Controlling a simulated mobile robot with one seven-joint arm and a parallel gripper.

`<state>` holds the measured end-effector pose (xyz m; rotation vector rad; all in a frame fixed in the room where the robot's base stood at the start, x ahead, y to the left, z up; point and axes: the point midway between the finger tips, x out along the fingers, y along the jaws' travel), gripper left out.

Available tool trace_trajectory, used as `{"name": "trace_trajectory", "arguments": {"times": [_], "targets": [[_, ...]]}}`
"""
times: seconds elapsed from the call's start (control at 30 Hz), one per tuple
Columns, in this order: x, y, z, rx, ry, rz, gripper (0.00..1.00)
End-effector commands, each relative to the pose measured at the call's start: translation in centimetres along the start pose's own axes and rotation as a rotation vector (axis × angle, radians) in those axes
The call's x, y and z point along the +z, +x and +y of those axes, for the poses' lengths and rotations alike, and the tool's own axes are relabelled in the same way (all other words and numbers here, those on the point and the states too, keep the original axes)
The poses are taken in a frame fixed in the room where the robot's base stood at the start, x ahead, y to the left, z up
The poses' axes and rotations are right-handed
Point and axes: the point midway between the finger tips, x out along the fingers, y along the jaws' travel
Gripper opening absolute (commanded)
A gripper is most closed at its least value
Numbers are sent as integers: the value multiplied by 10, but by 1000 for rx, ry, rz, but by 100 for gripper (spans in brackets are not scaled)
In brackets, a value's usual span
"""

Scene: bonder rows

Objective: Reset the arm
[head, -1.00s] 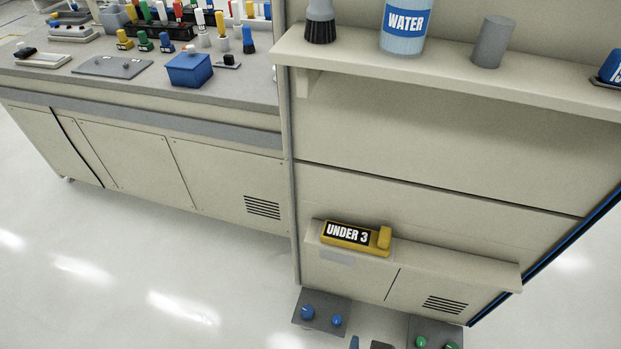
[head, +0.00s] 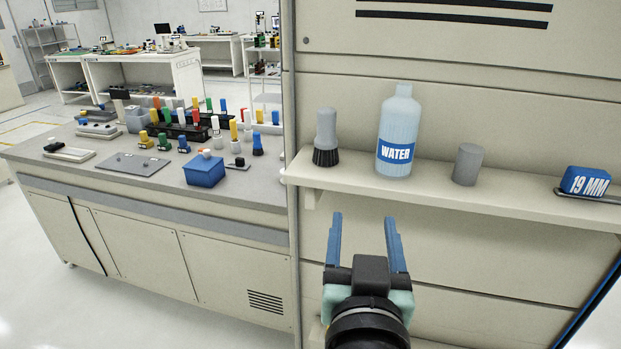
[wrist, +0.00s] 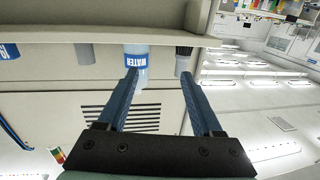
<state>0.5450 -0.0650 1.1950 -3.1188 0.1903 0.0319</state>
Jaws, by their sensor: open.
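My gripper (head: 364,240) is in the lower middle of the head view, its two blue fingers apart and pointing up, with nothing between them. It is in front of the cabinet, below the shelf (head: 450,197). In the wrist view my gripper (wrist: 160,88) also shows spread and empty fingers. Beyond the fingertips there, the water bottle (wrist: 136,60) and the dark brush (wrist: 184,51) appear upside down.
On the shelf stand a brush (head: 326,138), the WATER bottle (head: 397,130), a grey cylinder (head: 467,164) and a blue 19 MM block (head: 585,181). At left, a bench (head: 110,185) holds a blue box (head: 204,171) and several coloured pegs.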

Motion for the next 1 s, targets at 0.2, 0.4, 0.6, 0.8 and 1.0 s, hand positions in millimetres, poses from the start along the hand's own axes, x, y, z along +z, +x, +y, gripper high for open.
{"name": "trace_trajectory", "arguments": {"times": [0.2, 0.4, 0.6, 0.8, 1.0], "targets": [[-173, -29, -32, -62, 6, 388, 67], [-284, -82, -51, -104, 22, 681, 67], [-328, -114, -57, -122, 32, 820, 67], [-332, -118, -57, -124, 33, 834, 67], [-331, -117, -57, -124, 33, 832, 67]]}}
